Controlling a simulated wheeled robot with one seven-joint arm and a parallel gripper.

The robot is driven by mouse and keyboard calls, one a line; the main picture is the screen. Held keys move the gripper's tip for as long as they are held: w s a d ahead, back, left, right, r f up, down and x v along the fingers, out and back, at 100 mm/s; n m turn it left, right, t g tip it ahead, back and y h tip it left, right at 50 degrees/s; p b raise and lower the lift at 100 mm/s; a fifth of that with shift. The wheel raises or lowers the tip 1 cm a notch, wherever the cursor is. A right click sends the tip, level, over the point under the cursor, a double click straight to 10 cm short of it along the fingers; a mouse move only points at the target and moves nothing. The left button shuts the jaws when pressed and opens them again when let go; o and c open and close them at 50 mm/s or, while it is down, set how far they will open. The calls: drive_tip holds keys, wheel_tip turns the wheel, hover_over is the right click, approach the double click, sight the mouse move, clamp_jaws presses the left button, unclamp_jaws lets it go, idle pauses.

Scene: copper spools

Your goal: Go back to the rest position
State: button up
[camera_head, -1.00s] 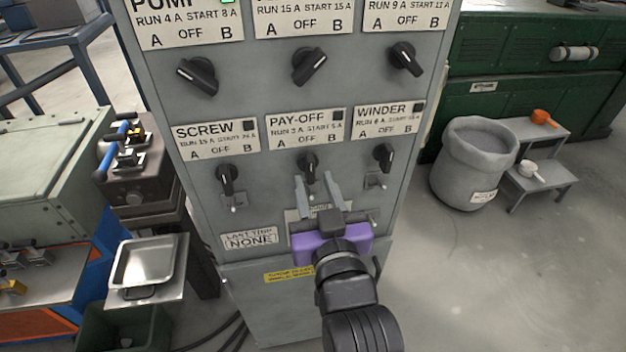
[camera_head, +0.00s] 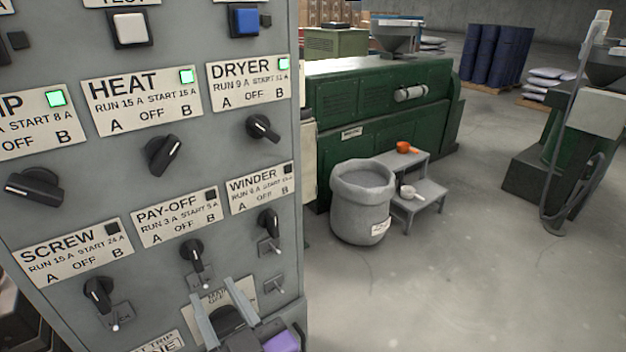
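My gripper (camera_head: 220,315) is at the bottom of the head view, in front of the lower part of the grey control panel (camera_head: 215,160). Its two grey fingers stand apart with a gap between them and hold nothing that I can see. A dark knob shows between and behind the fingers, below the PAY-OFF switch (camera_head: 192,252); I cannot tell whether they touch it. The purple gripper body (camera_head: 282,342) is cut off by the bottom edge. The rest of my arm is out of view.
The SCREW switch (camera_head: 98,293) and WINDER switch (camera_head: 268,222) flank PAY-OFF. Green lamps are lit on the HEAT (camera_head: 186,76) and DRYER labels. A grey sack (camera_head: 362,205), a small step stand (camera_head: 425,190) and a green machine (camera_head: 385,100) stand to the right.

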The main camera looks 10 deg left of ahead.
drive_tip(key=d+r+m+t, duration=0.2)
drive_tip(key=d+r+t, duration=0.1)
drive_tip(key=d, duration=0.2)
drive_tip(key=s+d+f+m+t+h, duration=0.2)
drive_tip(key=s+d+f+h, duration=0.15)
drive_tip(key=d, duration=0.55)
drive_tip(key=s+d+f+m+t+h, duration=0.2)
drive_tip(key=d+f+m+h, duration=0.15)
drive_tip(key=d, duration=0.55)
drive_tip(key=s+d+f+m+g+h, duration=0.1)
drive_tip(key=s+d+f+g+h, duration=0.1)
drive_tip(key=s+d, duration=0.7)
drive_tip(key=s+d+f+m+g+h, duration=0.1)
drive_tip(key=s+d+f+h, duration=0.3)
drive_tip(key=s+d+f, duration=0.3)
drive_tip(key=s+d, duration=0.1)
drive_tip(key=s, duration=0.2)
drive_tip(key=shift+s+d+f+g+h, duration=0.25)
drive_tip(key=shift+d+g+h, duration=0.15)
